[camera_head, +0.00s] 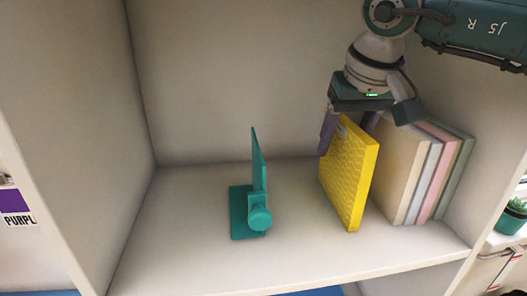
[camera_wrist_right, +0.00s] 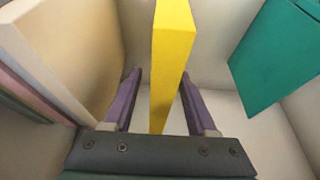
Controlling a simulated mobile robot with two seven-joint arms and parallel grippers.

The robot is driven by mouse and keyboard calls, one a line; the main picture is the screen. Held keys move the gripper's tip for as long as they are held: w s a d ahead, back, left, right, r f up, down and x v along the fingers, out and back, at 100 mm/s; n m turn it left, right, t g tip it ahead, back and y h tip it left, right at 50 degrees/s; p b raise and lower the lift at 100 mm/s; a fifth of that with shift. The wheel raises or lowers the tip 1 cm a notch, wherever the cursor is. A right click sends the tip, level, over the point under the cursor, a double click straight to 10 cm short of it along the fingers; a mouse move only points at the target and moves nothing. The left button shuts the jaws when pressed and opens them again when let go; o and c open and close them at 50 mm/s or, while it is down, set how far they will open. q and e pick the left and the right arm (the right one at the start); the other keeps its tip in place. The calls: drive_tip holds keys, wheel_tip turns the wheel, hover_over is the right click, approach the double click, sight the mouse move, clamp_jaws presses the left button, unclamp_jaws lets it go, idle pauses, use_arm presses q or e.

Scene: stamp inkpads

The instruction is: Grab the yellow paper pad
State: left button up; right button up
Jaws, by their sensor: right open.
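The yellow paper pad (camera_head: 349,175) stands upright on the shelf in the head view, just left of a row of other pads. My right gripper (camera_head: 347,132) comes from above at the pad's upper rear part. In the right wrist view the yellow pad (camera_wrist_right: 173,60) rises between the two purple fingers of the right gripper (camera_wrist_right: 160,98). The fingers are open, with a visible gap on each side of the pad. My left gripper is not in view.
Cream, grey, pink and green pads (camera_head: 402,178) stand close to the right of the yellow pad. A teal bookend (camera_head: 259,185) stands to the left, with clear shelf between. Shelf walls (camera_head: 65,110) close in the sides and back.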

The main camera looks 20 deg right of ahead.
clamp_jaws()
idle(0.3)
idle(1.1)
